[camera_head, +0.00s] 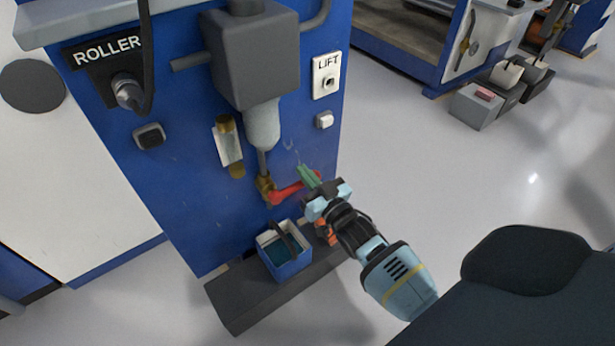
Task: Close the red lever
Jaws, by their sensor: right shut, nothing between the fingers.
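The red lever (286,193) sits on a brass valve (265,186) below a grey pipe on the blue machine panel. It points to the right, roughly sideways and slightly upward. My right gripper (308,176) is at the lever's right end, with its green fingertips just above and beside it. The gripper is shut with nothing between the fingers. I cannot tell whether it touches the lever. The lever's far right end is partly hidden by the gripper. My left gripper is out of view.
A blue and white container (284,262) with a dark handle stands below the valve on a dark grey step (240,306). A grey box (250,55) and filter bowl (262,126) hang above the valve.

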